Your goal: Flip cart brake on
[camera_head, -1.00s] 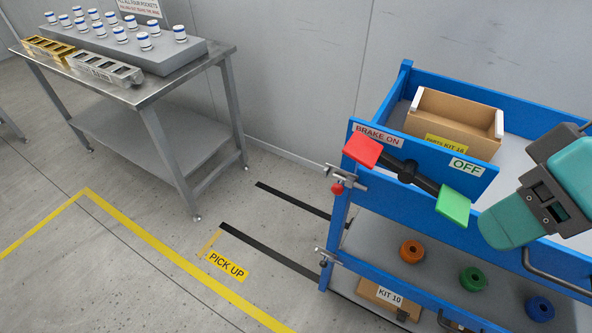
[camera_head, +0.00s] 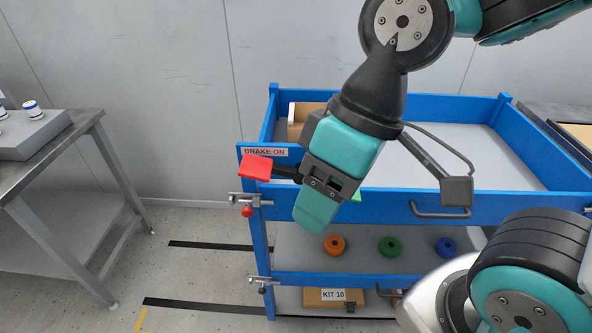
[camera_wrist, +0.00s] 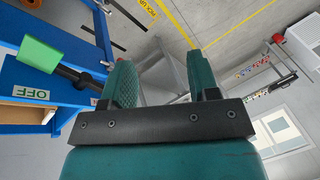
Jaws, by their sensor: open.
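The blue cart's brake is a black bar with a red pedal (camera_head: 256,168) on the left, beside the "BRAKE ON" label (camera_head: 264,152), and a green pedal (camera_head: 356,196) on the right. My gripper (camera_head: 316,210) hangs in front of the brake's right part and hides most of the green pedal and the bar. In the wrist view my gripper (camera_wrist: 161,78) has its two teal fingers apart with nothing between them. The green pedal (camera_wrist: 40,54) and "OFF" label (camera_wrist: 31,92) are left of the fingers there. The red pedal is not visible in that view.
The cart (camera_head: 400,205) has a top tray with a cardboard box (camera_head: 302,116), and a shelf with orange (camera_head: 334,244), green (camera_head: 389,246) and blue (camera_head: 446,247) rings. A clamp with a red knob (camera_head: 247,211) projects at its left corner. A metal table (camera_head: 45,160) stands left, with floor between.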

